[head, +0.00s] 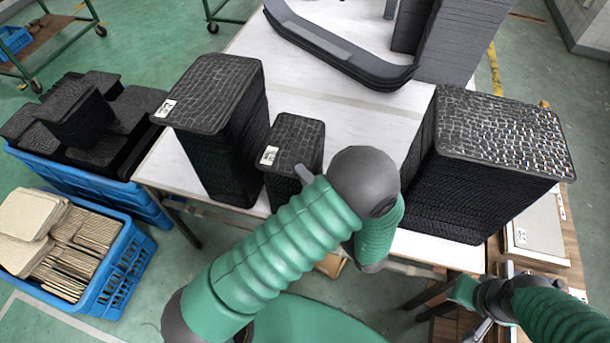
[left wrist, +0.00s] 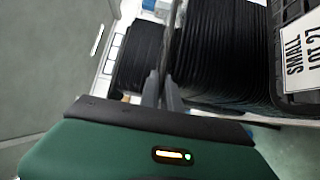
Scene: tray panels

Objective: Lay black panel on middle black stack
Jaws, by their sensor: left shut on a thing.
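A small black textured panel (head: 296,138) with a white label lies level over the short middle black stack (head: 281,190). My left gripper (head: 305,174) is at its near edge, mostly hidden behind my green arm. In the left wrist view my left gripper (left wrist: 162,88) is shut on the panel's thin edge (left wrist: 176,38), seen edge-on. The short stack (left wrist: 137,55) shows beside it there. I cannot tell whether the panel touches the stack. My right gripper (head: 484,326) is at the lower right, partly cut off, its jaws unclear.
A taller black stack (head: 235,135) stands close left of the middle one, its label (left wrist: 301,50) large in the wrist view. A wide black stack (head: 505,135) stands right. A dark frame (head: 320,38) lies behind on the white table (head: 345,120). Blue crates (head: 128,250) are left.

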